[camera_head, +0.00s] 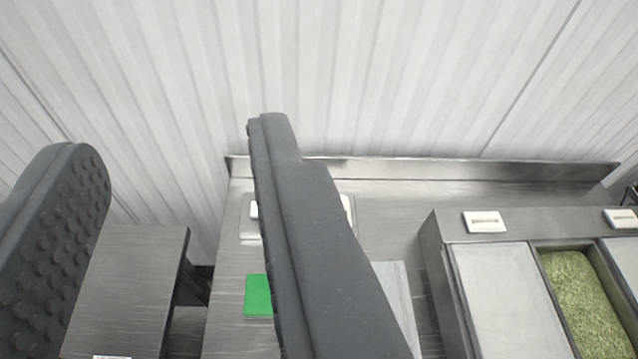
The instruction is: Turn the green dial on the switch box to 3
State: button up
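My gripper (172,140) shows as two dark grey fingers set wide apart, with nothing between them but background. The left finger's inner face is studded. No green dial or its numbers can be made out. A pale metal piece with white parts (246,227) sits on the steel counter, mostly hidden behind my right finger; I cannot tell whether it is the switch box. A flat green square (258,296) lies nearer on the counter, partly covered by the same finger.
The steel counter (395,200) has a raised back edge against a white ribbed wall. A steel unit (432,255) at right has pale lids (510,300), white labels and a bin of green-yellow grains (585,305). A lower steel table (135,280) stands at left, across a dark gap.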

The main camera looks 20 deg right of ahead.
jog(key=shift+w+d, duration=0.25)
jog(key=shift+w, duration=0.1)
jog(key=o, duration=0.5)
jog(key=shift+r, duration=0.1)
jog(key=shift+o, duration=0.7)
jog(key=shift+w, duration=0.3)
jog(key=w+d+f+g, duration=0.3)
jog(key=w+d+f, duration=0.1)
jog(key=w+f, duration=0.45)
jog(key=w+d+f+g, duration=0.2)
jog(key=w+d+f, duration=0.1)
jog(key=w+f, duration=0.55)
jog(key=w+d+f+g, duration=0.35)
jog(key=w+f, duration=0.35)
jog(key=f, duration=0.4)
jog(key=w+d+f, duration=0.2)
jog(key=f, duration=0.7)
jog(key=w+d+f+g, duration=0.1)
jog(key=w+d+f, duration=0.1)
jog(key=f, duration=0.7)
jog(key=w+d+f+m+g, duration=0.1)
jog(key=w+d+f, duration=0.1)
jog(key=f, duration=0.7)
jog(key=shift+w+d, duration=0.35)
jog(key=shift+w, duration=0.4)
